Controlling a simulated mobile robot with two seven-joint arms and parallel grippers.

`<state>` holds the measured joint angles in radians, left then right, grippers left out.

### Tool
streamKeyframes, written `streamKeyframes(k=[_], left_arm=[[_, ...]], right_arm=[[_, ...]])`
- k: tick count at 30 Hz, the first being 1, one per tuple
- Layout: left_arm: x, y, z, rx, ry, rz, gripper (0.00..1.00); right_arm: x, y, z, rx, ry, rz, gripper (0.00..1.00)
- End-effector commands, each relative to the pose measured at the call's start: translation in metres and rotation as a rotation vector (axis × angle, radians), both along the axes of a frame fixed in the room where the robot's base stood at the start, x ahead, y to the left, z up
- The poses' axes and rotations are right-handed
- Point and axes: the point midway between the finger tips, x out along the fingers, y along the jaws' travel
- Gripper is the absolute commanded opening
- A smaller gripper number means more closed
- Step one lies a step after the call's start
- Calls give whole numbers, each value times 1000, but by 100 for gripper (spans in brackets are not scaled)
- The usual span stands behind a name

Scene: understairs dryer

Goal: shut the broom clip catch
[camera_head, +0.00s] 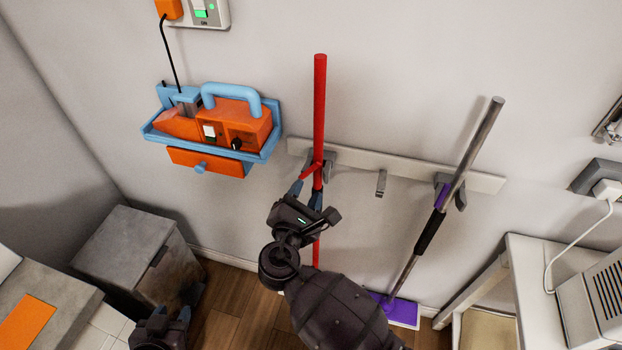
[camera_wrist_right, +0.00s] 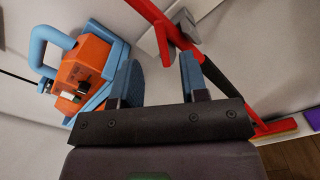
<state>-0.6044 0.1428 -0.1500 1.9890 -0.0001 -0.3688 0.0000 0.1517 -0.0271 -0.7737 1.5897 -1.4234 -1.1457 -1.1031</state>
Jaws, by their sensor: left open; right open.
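A red broom (camera_head: 319,105) hangs upright in a grey clip (camera_head: 328,165) on the pale wall rail. A short red catch (camera_head: 309,171) sticks out to the left at the clip, across the handle. In the right wrist view the catch (camera_wrist_right: 164,42) stands out just beyond the fingertips; I cannot tell how far it is from its shut position. My right gripper (camera_head: 306,191) is open just below the catch, its fingers pointing up; its fingers (camera_wrist_right: 160,75) look empty in the wrist view. My left gripper (camera_head: 171,312) is open, low at the bottom left, away from the clip.
A blue wall holder (camera_head: 272,140) with an orange tool (camera_head: 235,122) is left of the broom. An empty grey hook (camera_head: 381,183) and a purple mop (camera_head: 440,197) are to the right. A grey cabinet (camera_head: 130,245) stands lower left, a white table (camera_head: 530,255) right.

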Motion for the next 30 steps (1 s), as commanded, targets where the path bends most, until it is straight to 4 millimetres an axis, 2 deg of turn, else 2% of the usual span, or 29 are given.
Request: streamKeyframes(k=[6, 17, 20, 25, 30], left_arm=[[2, 0, -1, 0, -4, -2, 43], [4, -1, 0, 0, -8, -2, 43], [4, -1, 0, 0, -8, -2, 43], [3, -1, -5, 0, -6, -2, 43], [1, 0, -16, 0, 1, -1, 43]], right_arm=[[-23, 7, 0, 1, 1, 0, 40], [-28, 9, 0, 0, 0, 0, 40], [-26, 10, 2, 0, -5, 2, 27], [-4, 11, 25, -22, -78, 21, 1], [36, 1, 65, -129, -231, 66, 0]])
